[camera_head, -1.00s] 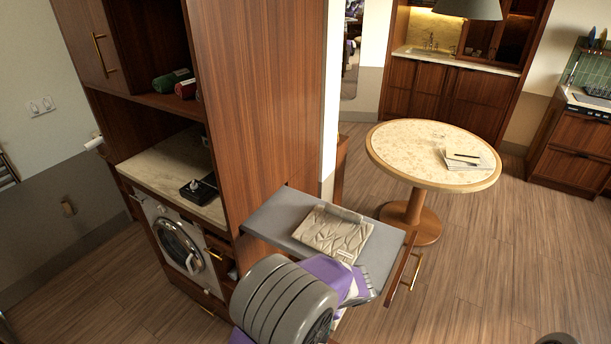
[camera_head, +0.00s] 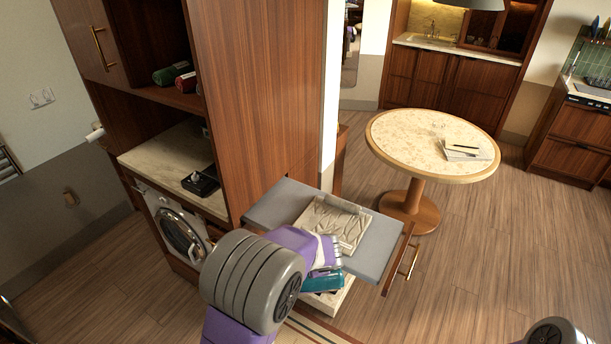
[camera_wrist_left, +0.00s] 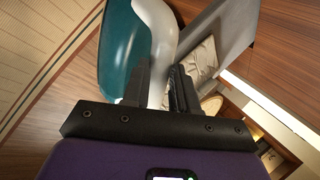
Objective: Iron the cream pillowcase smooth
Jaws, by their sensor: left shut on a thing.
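The cream pillowcase (camera_head: 345,229) lies on the grey pull-out ironing board (camera_head: 272,204), with creases across its surface. It also shows partly in the wrist view (camera_wrist_left: 203,58). My left gripper (camera_head: 330,250) is shut on the white handle of a teal-and-white iron (camera_wrist_left: 123,50). In the head view the teal part of the iron (camera_head: 323,282) hangs by the board's near edge, beside the pillowcase and apart from it. My left arm hides part of the board's near-left side. My right gripper is out of view; only a piece of my right arm shows at the bottom right.
A tall wooden cabinet (camera_head: 250,90) rises directly behind and left of the board. A round table (camera_head: 405,140) with books stands behind right. A black tray (camera_head: 200,182) rests on the counter above the washing machine (camera_head: 178,236). Open floor lies to the right.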

